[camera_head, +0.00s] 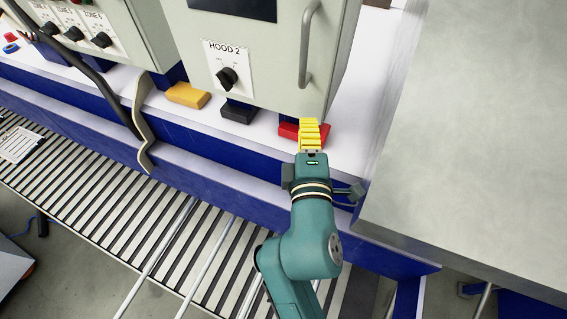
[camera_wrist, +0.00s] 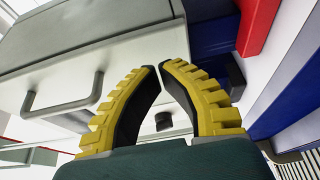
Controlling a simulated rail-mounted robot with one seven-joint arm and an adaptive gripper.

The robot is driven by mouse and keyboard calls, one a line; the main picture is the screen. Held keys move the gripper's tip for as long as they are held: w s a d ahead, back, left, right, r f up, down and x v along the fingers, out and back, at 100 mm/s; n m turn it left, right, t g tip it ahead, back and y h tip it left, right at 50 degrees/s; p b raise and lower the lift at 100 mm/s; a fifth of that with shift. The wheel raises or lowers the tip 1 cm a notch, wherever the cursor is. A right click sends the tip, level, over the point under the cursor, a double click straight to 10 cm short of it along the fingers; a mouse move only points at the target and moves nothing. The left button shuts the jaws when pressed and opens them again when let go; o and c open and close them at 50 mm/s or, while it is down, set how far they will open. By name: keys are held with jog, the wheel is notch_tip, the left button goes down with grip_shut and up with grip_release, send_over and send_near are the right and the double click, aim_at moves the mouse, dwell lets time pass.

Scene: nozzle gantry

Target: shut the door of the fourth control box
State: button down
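A pale grey control box labelled HOOD 2 (camera_head: 265,75) has a dark window, a black knob (camera_head: 227,78) and a bar handle (camera_head: 305,45) near its right edge. The views do not show whether it is the fourth box. In the wrist view its front panel (camera_wrist: 60,70) shows with the handle (camera_wrist: 65,105) at left. I cannot tell whether the door is fully shut or ajar. My gripper (camera_head: 309,122) is at the box's lower right corner, in front of the handle side. Its yellow fingers (camera_wrist: 158,67) meet or nearly meet at the tips, holding nothing visible.
Another control box (camera_head: 125,35) with several knobs stands at left. Yellow (camera_head: 187,95), black (camera_head: 238,112) and red (camera_head: 290,131) blocks lie along the white ledge. A large grey surface (camera_head: 470,150) fills the right.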

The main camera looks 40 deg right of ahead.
jog(key=s+d+b+v, duration=0.1)
jog(key=b+v, duration=0.2)
jog(key=v, duration=1)
jog(key=shift+s+d, duration=0.3)
jog(key=shift+d, duration=0.05)
